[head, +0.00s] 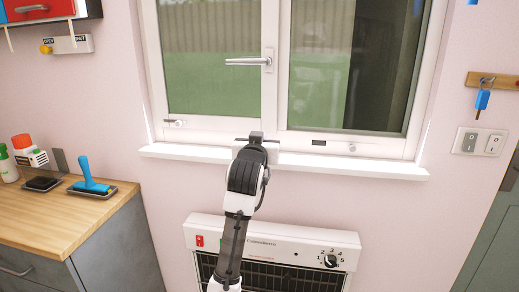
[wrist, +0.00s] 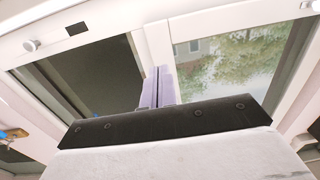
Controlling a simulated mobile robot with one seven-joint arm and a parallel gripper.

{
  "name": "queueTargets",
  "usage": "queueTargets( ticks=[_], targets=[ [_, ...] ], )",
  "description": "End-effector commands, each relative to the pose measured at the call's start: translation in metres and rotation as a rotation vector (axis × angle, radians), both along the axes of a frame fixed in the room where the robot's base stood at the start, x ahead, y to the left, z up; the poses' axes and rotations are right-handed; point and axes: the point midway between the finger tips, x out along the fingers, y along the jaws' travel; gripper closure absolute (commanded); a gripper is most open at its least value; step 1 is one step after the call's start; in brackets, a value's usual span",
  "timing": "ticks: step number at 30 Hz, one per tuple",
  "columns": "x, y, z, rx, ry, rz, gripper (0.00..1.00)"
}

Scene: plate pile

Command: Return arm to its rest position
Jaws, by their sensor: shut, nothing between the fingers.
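My arm reaches up the middle of the head view. My gripper (head: 256,136) is at its far end, in front of the window sill (head: 380,168). In the wrist view the two pale purple fingers of my gripper (wrist: 157,82) stand side by side, shut with nothing between them. The window's middle post (wrist: 158,45) is behind them. I cannot tell whether the gripper touches the sill or frame.
The closed window (head: 276,60) fills the wall ahead. A wooden counter (head: 55,215) at left holds a blue-handled tool (head: 90,180) and bottles. A switch plate (head: 480,141) and key rack (head: 492,82) are at right.

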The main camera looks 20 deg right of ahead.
Motion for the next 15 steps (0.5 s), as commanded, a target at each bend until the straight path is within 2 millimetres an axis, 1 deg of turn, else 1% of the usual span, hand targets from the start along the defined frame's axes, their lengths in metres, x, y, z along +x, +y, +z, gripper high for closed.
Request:
queueTargets(
  ticks=[1,4,11,14,15],
  targets=[
    [-0.005,0.004,-0.002,0.0,0.0,0.001,1.0],
    [-0.012,0.009,-0.002,0.0,0.001,0.001,1.0],
    [-0.017,0.013,0.0,-0.001,0.001,0.003,1.0],
    [-0.012,0.033,0.008,-0.028,-0.027,0.032,1.0],
    [-0.009,0.049,0.015,-0.048,-0.051,0.054,1.0]
  ],
)
